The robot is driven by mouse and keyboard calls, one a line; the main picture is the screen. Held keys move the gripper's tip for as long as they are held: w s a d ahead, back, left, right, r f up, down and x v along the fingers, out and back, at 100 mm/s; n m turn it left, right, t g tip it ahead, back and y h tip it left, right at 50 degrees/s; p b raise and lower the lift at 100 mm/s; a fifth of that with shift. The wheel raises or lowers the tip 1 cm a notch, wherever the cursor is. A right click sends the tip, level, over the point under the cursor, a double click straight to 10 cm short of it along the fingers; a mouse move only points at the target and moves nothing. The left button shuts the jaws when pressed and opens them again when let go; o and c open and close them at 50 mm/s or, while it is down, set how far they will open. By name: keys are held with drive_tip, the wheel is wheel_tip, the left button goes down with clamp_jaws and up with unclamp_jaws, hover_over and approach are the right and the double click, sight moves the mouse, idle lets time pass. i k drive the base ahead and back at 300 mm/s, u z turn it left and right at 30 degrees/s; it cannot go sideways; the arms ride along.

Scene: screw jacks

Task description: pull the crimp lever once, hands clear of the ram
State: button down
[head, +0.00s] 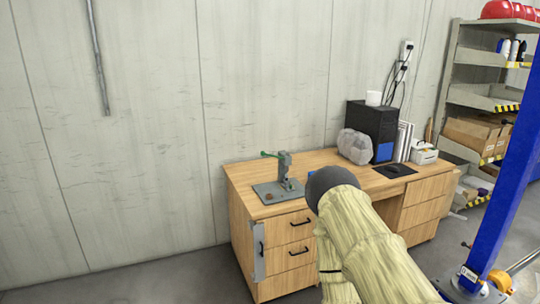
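A small grey-green press (284,170) stands upright on a flat grey base plate (263,191) at the left end of the wooden desk. Its green crimp lever (269,154) sticks out to the left from the top of the press. The ram is too small to make out clearly. My arm, in a pale yellow cover with a dark rounded end, reaches up from the bottom, to the right of the press in the picture. My gripper is not visible. Nothing of mine is seen touching the press or lever.
The wooden desk (318,160) stands against a concrete wall. A grey wrapped bundle (354,146), a black box (371,124) and a dark pad (394,170) lie farther right. A blue post (508,180) and shelving (478,91) stand at right. Floor at left is clear.

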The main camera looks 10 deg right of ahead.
sight(262, 153)
drive_tip(key=z, duration=1)
drive_tip(key=i, duration=1.1)
drive_tip(key=z, duration=0.65)
drive_tip(key=i, duration=1.05)
drive_tip(key=u, duration=1.25)
drive_tip(key=i, duration=0.7)
drive_tip(key=u, duration=0.7)
